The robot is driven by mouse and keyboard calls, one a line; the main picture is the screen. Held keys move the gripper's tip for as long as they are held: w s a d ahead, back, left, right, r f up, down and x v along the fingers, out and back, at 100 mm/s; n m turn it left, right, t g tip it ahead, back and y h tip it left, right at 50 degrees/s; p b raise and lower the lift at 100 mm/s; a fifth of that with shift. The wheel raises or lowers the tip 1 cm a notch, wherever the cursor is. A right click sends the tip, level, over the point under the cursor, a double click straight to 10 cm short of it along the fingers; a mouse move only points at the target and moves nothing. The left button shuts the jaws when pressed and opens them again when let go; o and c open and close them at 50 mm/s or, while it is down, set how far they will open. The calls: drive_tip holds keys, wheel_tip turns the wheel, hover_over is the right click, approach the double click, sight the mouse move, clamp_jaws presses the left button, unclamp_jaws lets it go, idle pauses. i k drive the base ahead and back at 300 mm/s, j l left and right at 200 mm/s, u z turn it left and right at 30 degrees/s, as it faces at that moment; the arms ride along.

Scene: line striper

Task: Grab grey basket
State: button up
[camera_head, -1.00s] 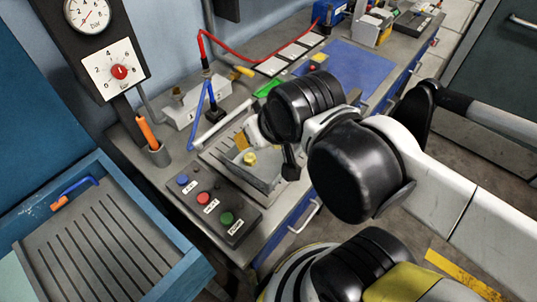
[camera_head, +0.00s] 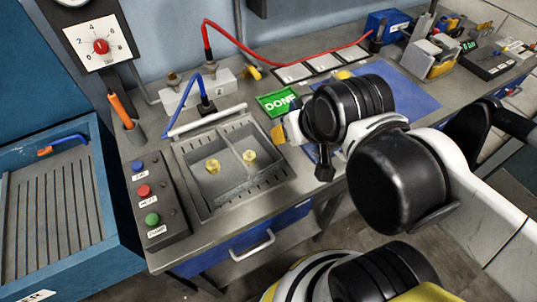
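A grey two-compartment basket (camera_head: 222,196) sits in a slotted grey unit on the workbench, left of centre. One brass-coloured knob-like piece shows in each compartment, and a light bar-shaped handle (camera_head: 207,120) runs along the basket's far side. My gripper (camera_head: 281,133) is at the end of the black and white arm, to the right of the basket in the picture and apart from it. Its fingers are mostly hidden by my own wrist, so I cannot tell whether it is open or shut.
A white block with blue and red cables (camera_head: 195,95) is behind. A blue tub (camera_head: 60,235) is at far left.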

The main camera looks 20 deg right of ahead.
sight(234, 178)
drive_tip(key=l+u, duration=0.15)
drive_tip(key=l, duration=0.45)
drive_tip(key=k+l+u, duration=0.15)
drive_tip(key=l, duration=0.4)
drive_tip(key=k+l+u, duration=0.15)
drive_tip(key=l, duration=0.4)
drive_tip(key=i, duration=0.05)
